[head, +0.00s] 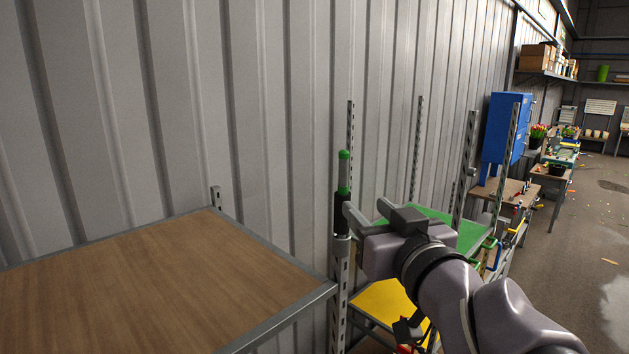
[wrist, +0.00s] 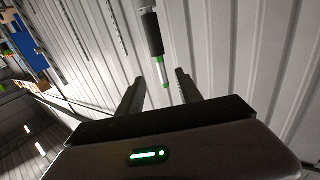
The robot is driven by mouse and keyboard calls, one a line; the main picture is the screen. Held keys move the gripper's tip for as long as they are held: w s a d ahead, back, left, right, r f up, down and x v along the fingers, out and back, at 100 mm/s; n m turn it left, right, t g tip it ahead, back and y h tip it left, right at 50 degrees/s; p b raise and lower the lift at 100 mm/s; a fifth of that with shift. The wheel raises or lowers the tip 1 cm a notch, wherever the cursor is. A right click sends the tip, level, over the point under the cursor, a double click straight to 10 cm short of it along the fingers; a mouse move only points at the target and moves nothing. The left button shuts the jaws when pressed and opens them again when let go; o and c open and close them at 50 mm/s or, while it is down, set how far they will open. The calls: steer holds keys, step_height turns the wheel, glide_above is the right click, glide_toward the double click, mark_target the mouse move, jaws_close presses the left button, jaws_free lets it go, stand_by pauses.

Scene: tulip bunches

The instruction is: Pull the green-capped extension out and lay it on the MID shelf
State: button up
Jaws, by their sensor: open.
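The green-capped extension (head: 344,172) stands upright at the top of a perforated metal post, with a silver shaft, green bands and a dark lower grip. Its lower end sits in a grey collar (head: 341,244). My gripper (head: 362,209) is open and empty, close to the right of the dark grip. In the wrist view the extension (wrist: 154,48) comes down from the top, its green end between my open fingers (wrist: 158,76) in the picture; I cannot tell whether they touch it. A green shelf (head: 455,229) and a yellow shelf (head: 380,301) show behind my arm. No MID label is readable.
A wooden shelf top (head: 150,285) with a metal rim fills the lower left and is bare. A corrugated metal wall (head: 270,90) stands close behind. Perforated uprights (head: 467,165) rise around the shelves. A blue cabinet (head: 508,128) and workbenches stand farther right.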

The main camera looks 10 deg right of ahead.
steer(key=w+a, duration=0.1)
steer(key=w, duration=1.4)
steer(key=shift+a, duration=0.3)
steer(key=shift+f, duration=0.1)
jaws_close()
